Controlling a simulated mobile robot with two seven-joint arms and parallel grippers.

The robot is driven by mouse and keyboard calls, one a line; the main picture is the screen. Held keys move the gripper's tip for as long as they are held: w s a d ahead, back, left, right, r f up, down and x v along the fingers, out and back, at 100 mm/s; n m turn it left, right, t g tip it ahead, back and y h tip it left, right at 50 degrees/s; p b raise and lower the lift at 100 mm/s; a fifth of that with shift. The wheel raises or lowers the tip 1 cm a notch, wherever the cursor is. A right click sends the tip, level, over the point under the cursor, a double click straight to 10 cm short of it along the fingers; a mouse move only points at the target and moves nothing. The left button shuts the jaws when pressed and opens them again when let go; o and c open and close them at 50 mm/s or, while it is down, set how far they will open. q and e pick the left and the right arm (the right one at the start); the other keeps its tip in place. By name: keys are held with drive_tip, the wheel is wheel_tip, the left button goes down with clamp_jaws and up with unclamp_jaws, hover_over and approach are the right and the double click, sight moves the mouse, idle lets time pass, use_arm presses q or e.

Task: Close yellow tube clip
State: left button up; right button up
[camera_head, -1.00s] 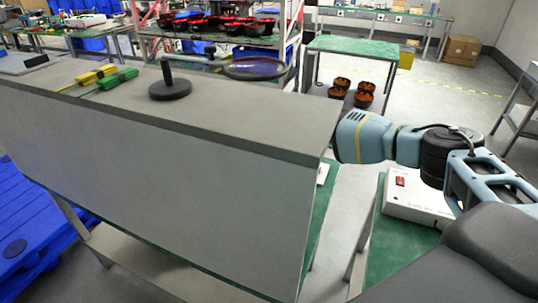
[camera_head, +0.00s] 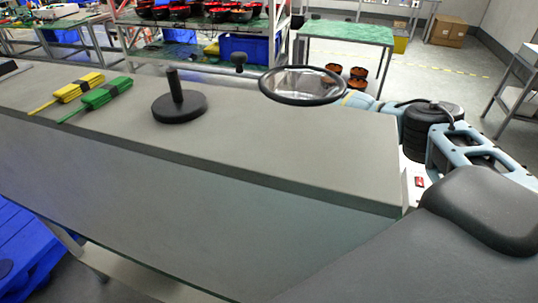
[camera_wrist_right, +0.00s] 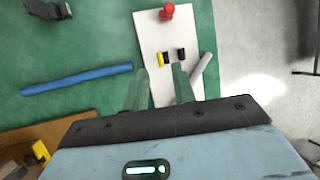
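In the right wrist view, a small yellow piece (camera_wrist_right: 160,59), perhaps the tube clip, sits on a white panel (camera_wrist_right: 153,35) beside a small black piece (camera_wrist_right: 180,54). I cannot tell whether it is open or closed. My right gripper (camera_wrist_right: 160,88) has its two fingers apart with nothing between them, pointing at the panel. The yellow and black pieces lie beyond the fingertips. In the head view my right gripper is hidden behind the grey surface. My left gripper is not in view.
The wrist view shows a red knob (camera_wrist_right: 167,11), a blue tube (camera_wrist_right: 77,79) and a pale tube (camera_wrist_right: 204,70) over a green top (camera_wrist_right: 90,110).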

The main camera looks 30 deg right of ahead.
drive_tip(key=x, duration=0.4)
drive_tip(key=b+x, duration=0.1)
drive_tip(key=x, duration=0.1)
drive_tip(key=shift+s+f, duration=0.1)
drive_tip(key=shift+f, duration=0.35)
drive_tip(key=shift+w+a+f, duration=0.1)
drive_tip(key=shift+w+f, duration=0.2)
drive_tip(key=shift+f, duration=0.15)
drive_tip(key=shift+w+b, duration=0.15)
drive_tip(key=shift+b, duration=0.15)
drive_tip(key=shift+r, duration=0.1)
clamp_jaws()
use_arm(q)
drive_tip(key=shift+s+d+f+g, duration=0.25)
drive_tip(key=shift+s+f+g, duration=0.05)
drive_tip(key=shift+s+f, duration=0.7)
